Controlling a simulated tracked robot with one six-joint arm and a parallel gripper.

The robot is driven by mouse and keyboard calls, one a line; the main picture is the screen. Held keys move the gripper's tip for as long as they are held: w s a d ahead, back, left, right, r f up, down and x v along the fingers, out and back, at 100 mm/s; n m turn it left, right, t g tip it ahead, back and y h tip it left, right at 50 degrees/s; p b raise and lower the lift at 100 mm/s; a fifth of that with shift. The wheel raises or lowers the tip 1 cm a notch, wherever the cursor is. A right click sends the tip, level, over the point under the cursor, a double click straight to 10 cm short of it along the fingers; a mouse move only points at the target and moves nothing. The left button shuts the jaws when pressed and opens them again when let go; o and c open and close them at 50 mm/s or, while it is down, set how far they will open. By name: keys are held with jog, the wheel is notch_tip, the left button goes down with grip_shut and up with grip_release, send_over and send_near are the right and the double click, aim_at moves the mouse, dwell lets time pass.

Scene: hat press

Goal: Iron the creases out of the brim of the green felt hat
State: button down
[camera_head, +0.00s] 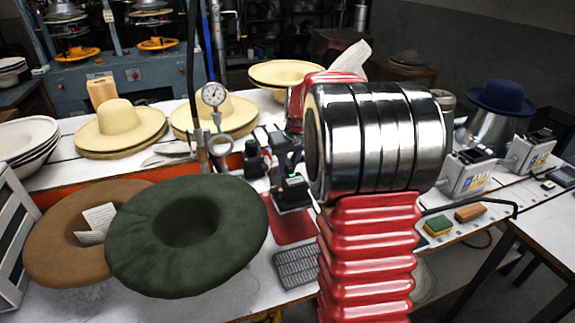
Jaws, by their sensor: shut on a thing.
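The green felt hat (135,245) lies on the white table at the front left, its wide brim spread around a dark central hollow. My gripper (287,160), small and dark, is right of the hat and partly hidden by my red and chrome arm. It is shut on a dark iron-like tool (291,192) with a small green spot. The tool is over a red mat (287,226), apart from the hat; I cannot tell whether it touches the mat.
A brown hat (55,235) with a paper lies left of the green one, partly covered by it. Cream hats (118,128) stand behind, near a dial gauge (213,95) on a stand. A grey grid plate (297,268) lies in front. A blue hat (500,97) stands at right.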

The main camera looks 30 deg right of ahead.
jog(key=shift+r, duration=0.35)
jog(key=shift+r, duration=2.85)
